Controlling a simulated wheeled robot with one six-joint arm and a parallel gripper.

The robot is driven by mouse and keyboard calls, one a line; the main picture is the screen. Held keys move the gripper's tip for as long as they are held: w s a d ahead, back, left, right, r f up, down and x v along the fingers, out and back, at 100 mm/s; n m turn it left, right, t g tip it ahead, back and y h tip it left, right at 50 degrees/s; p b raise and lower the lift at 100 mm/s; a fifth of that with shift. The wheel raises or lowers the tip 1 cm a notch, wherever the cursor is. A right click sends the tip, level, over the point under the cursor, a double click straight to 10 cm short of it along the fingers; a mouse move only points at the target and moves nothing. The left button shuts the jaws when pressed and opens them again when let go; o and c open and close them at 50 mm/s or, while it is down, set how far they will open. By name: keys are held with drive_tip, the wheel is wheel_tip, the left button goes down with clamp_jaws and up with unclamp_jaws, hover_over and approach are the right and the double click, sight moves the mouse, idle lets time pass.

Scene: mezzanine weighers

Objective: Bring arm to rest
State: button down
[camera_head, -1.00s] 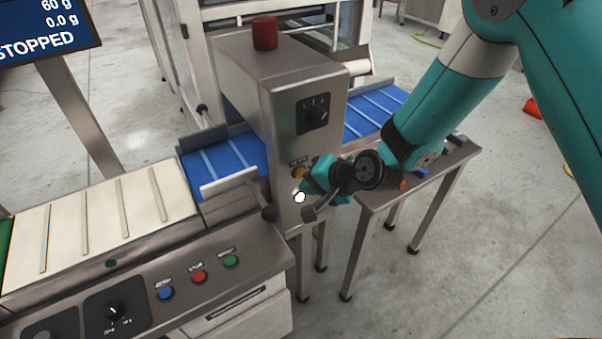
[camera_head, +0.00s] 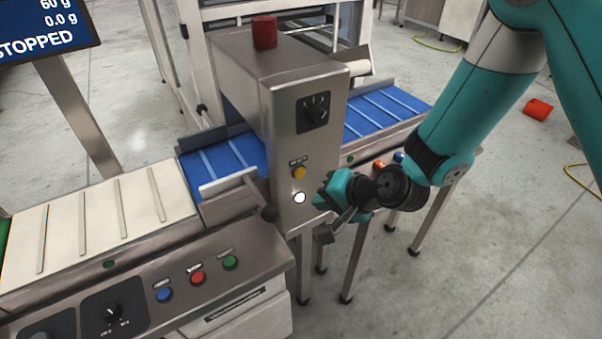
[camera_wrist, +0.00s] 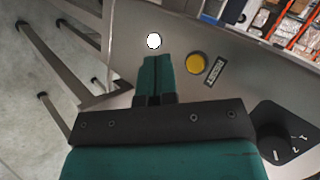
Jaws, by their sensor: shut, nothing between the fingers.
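My gripper (camera_head: 322,200) is shut and empty, in front of the right part of the steel cabinet (camera_head: 300,100). In the wrist view the closed fingers (camera_wrist: 155,75) point at the panel, just short of a white round button (camera_wrist: 153,41). A yellow button (camera_wrist: 196,63) lies to their right. In the head view the white button (camera_head: 299,197) sits just left of the fingertips, and the yellow button (camera_head: 299,172) is above it. A small gap seems to lie between fingertips and panel. My teal arm comes in from the upper right.
A blue belt (camera_head: 385,110) runs behind the cabinet. A cream conveyor (camera_head: 100,215) and a control panel with blue, red and green buttons (camera_head: 198,279) lie to the left. A display (camera_head: 45,30) reads STOPPED. Open floor (camera_head: 510,240) lies to the right.

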idle(0.4)
drive_tip(key=s+d+r+n+g+h+p, duration=0.1)
drive_tip(key=s+d+r+n+g, duration=0.2)
drive_tip(key=r, duration=0.5)
drive_tip(key=s+d+r+n+p, duration=0.1)
drive_tip(key=s+r+n, duration=0.3)
drive_tip(key=r, duration=0.5)
drive_tip(key=s+d+r+n+g+h, duration=0.1)
drive_tip(key=s+d+r+n, duration=0.1)
drive_tip(key=s+d+r, duration=0.2)
drive_tip(key=s+d+r+n+g+h+p, duration=0.1)
drive_tip(key=s+d+r+n+h, duration=0.1)
drive_tip(key=s, duration=0.7)
drive_tip(key=shift+d+r, duration=0.9)
drive_tip(key=shift+d, duration=0.35)
drive_tip(key=shift+s, duration=0.1)
